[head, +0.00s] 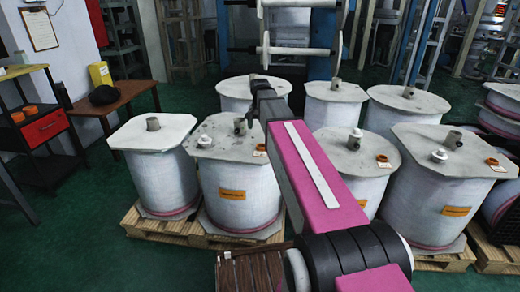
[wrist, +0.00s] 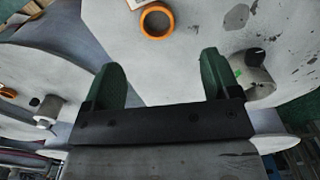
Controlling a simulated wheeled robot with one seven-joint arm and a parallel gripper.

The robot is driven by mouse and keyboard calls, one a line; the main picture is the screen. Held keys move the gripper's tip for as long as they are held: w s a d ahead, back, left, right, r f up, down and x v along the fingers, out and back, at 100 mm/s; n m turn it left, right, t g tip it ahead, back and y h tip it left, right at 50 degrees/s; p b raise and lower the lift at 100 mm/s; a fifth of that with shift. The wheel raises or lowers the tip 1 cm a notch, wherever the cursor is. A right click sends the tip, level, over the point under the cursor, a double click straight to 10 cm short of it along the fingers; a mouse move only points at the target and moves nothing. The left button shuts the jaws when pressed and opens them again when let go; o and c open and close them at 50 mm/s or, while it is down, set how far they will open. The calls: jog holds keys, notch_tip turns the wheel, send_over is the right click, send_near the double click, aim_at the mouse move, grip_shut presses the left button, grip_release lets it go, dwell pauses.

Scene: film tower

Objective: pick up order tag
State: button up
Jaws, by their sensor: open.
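A small pale tag, likely the order tag (head: 260,151), lies on the spotted lid of the front drum (head: 232,190), left of centre in the head view. In the wrist view only a sliver of a white card (wrist: 137,4) shows at the top edge, beside an orange ring (wrist: 156,21) on a pale lid (wrist: 190,75). My gripper (wrist: 162,61) is open and empty over that lid, and the ring and card lie beyond its fingertips. In the head view my gripper (head: 243,122) is small and dark, above the spotted lid.
Several wrapped drums stand close together on wooden pallets (head: 165,228). A stub (wrist: 255,80) rises from the lid beside the right finger. Another drum (head: 350,170) to the right carries an orange-and-pale piece (head: 382,159). Clear green floor (head: 90,240) lies at left.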

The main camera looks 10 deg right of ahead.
aim_at(261, 145)
notch_tip(261, 145, down, 10)
jog(key=shift+s+d+r, duration=0.1)
jog(key=shift+s+d, duration=0.05)
jog(key=c, duration=1)
